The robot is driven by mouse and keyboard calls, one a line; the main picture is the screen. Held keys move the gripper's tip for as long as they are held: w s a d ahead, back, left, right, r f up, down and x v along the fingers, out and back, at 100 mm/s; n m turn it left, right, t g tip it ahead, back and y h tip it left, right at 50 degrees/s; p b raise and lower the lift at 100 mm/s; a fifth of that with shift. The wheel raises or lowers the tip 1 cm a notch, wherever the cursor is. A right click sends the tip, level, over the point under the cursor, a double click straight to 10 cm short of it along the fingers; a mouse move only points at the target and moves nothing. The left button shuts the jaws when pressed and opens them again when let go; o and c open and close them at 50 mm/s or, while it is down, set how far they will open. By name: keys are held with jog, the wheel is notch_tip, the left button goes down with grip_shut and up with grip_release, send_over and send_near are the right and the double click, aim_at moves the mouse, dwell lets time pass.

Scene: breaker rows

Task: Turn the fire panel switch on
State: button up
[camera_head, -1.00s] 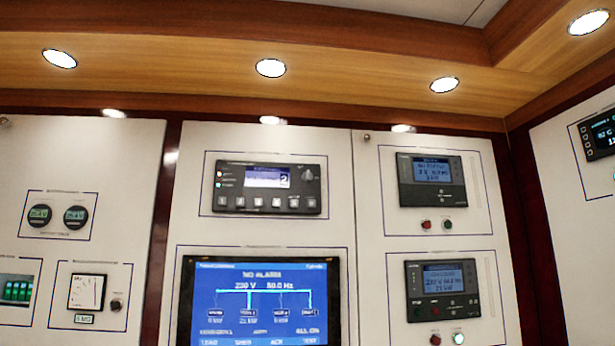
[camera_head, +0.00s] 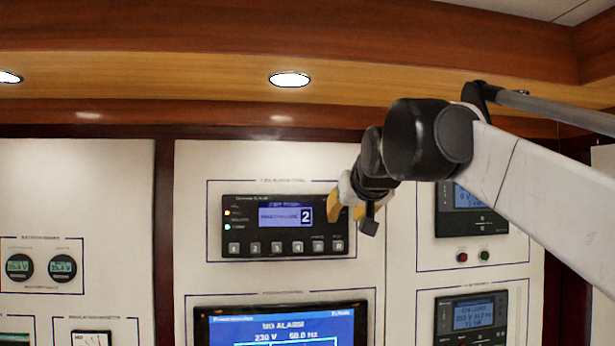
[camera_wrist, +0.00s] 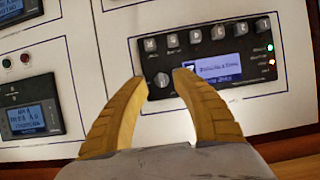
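The fire panel (camera_head: 240,213) is a dark box with a lit screen and a row of buttons on the white wall; its label is too small to read surely. My gripper (camera_head: 346,208) is at the panel's right end and hides the knob in the head view. In the wrist view my gripper (camera_wrist: 161,81) is open, its yellow fingertips on either side of the knob with gaps visible. I cannot tell whether they touch the panel.
A large blue display (camera_head: 275,328) sits below the panel. Two smaller controllers, upper (camera_head: 483,222) and lower (camera_head: 470,315), are at the right, with red and green buttons (camera_head: 484,255) under the upper one. Round gauges (camera_head: 61,266) are at the left.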

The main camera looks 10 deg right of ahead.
notch_tip(320, 180, up, 4)
jog(key=w, duration=0.2)
jog(key=p+x, duration=0.2)
jog(key=x, duration=0.8)
jog(key=shift+w+d+f+p, duration=0.1)
jog(key=shift+w+d+p, duration=0.1)
jog(key=shift+p, duration=0.1)
jog(key=shift+s, duration=0.15)
grip_shut()
jog(key=shift+s, duration=0.1)
